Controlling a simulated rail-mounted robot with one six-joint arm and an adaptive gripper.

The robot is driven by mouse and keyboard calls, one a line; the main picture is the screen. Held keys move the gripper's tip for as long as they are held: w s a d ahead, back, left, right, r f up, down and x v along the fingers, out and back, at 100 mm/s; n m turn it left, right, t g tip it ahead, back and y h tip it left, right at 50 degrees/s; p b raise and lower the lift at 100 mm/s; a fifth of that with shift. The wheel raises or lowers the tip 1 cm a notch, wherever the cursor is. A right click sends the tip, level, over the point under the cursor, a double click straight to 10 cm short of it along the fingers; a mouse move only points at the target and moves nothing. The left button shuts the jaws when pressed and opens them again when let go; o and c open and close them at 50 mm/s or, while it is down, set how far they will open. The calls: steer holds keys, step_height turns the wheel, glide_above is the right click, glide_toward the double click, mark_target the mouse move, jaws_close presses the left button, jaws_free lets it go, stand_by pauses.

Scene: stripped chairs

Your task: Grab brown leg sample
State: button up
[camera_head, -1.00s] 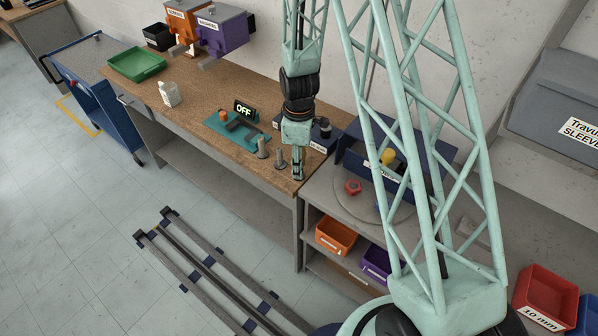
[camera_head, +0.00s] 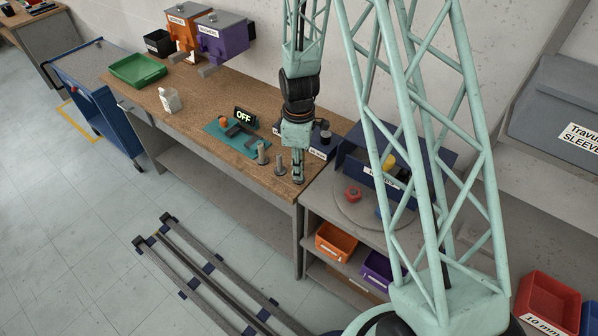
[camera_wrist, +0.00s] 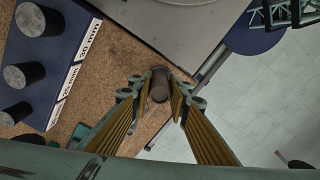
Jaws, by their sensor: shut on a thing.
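The brown leg sample (camera_wrist: 160,86) is a short dark brown-grey cylinder in the wrist view, seen nearly end-on between my fingertips. My gripper (camera_wrist: 160,95) is shut on it, with a ribbed finger on each side. In the head view my gripper (camera_head: 298,174) points straight down at the right front corner of the wooden bench (camera_head: 195,98). The sample is hard to make out there behind the fingers. I cannot tell whether it touches the bench top.
Two grey upright posts (camera_head: 262,154) (camera_head: 281,168) stand just left of my gripper. A teal mat (camera_head: 222,136) with dark tools lies beyond them. A blue block with several dark cylinders (camera_wrist: 50,60) is close by. A grey turntable (camera_head: 375,208) adjoins on the right.

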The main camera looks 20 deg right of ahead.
steer(key=shift+r, duration=0.95)
steer(key=s+a+r+b, duration=0.1)
steer(key=s+b, duration=0.1)
steer(key=s, duration=1.4)
steer(key=shift+a+r+b, duration=0.2)
steer(key=shift+r+b, duration=0.1)
steer(key=shift+b, duration=0.1)
steer(key=shift+w, duration=0.1)
